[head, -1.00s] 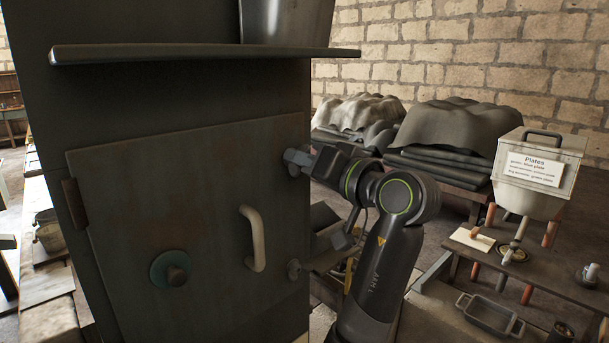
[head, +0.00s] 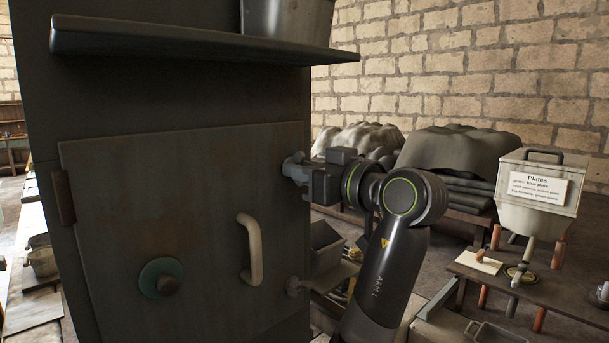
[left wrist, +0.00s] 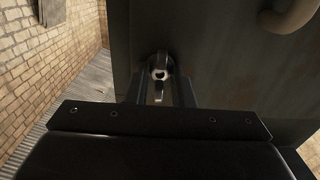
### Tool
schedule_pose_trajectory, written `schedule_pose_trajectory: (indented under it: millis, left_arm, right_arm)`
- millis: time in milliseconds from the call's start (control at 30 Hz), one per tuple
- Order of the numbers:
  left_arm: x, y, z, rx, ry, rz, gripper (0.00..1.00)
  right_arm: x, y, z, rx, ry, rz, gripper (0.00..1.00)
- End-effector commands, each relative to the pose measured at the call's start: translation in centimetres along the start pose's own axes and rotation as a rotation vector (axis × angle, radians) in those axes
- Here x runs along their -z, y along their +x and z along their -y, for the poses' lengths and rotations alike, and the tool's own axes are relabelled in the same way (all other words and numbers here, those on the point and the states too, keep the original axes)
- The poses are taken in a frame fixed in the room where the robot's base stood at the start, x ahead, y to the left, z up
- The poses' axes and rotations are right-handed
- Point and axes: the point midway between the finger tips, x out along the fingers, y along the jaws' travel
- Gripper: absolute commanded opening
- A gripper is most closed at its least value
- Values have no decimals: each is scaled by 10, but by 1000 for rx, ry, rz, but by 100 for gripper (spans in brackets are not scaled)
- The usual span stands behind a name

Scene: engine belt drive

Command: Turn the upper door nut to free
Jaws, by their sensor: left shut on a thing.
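A dark metal door (head: 190,220) fills the left half of the head view, with a pale curved handle (head: 250,248). My left gripper (head: 296,169) is at the upper right edge of the door. It is shut on the upper door nut, which shows between the fingers in the left wrist view (left wrist: 160,73). In the head view the fingers largely hide this nut. A lower door nut (head: 295,286) sits on the same edge below, clear of the gripper. My right gripper is in neither view.
A shelf (head: 200,40) juts out above the door. A green-rimmed round knob (head: 161,278) is low on the door. At right stand a box labelled Plates (head: 545,190) and a low table (head: 540,285). Covered heaps (head: 460,150) lie behind my arm.

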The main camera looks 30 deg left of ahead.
Motion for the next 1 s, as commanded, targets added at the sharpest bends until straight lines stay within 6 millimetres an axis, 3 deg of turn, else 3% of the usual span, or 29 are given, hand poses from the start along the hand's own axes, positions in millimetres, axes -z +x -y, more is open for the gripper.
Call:
schedule_pose_trajectory:
  millis: [433,467,600,1000]
  left_arm:
    - [0,0,0,0,-11,0,0]
    - [0,0,0,0,-11,0,23]
    - [0,0,0,0,-10,0,41]
    - [-1,-6,-1,-3,-10,1,43]
  right_arm:
    - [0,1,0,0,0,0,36]
    - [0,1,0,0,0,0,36]
    - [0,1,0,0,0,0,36]
    - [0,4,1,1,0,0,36]
